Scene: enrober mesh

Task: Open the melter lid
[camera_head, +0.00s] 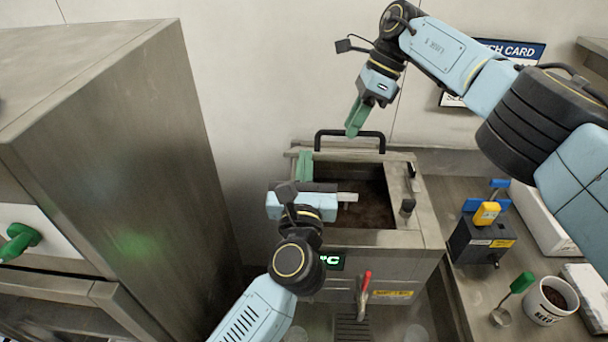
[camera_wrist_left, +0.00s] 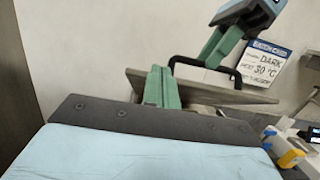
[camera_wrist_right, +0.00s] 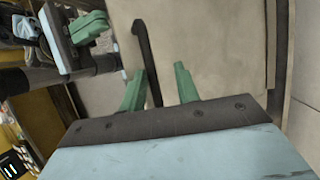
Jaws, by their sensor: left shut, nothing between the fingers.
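The melter (camera_head: 340,238) is a steel box with a brown-filled well in view. Its lid (camera_head: 398,156) appears raised at the back edge, nearly edge-on, with a black bar handle (camera_head: 320,138) behind. In the left wrist view the lid (camera_wrist_left: 205,94) is a tilted grey slab. My left gripper (camera_head: 305,158) is shut and empty, over the well near the lid's left part; its green fingers (camera_wrist_left: 160,85) are together. My right gripper (camera_head: 355,130) is by the handle. In its wrist view the fingers (camera_wrist_right: 160,88) are apart, with the handle (camera_wrist_right: 147,55) near the left finger; contact is unclear.
A tall steel cabinet (camera_head: 110,120) stands close on the left. On the right counter are a black device (camera_head: 480,240) with a yellow and blue top, a mug (camera_head: 548,302) and a green-handled tool (camera_head: 520,284). A red-handled tap (camera_head: 365,285) is on the melter's front.

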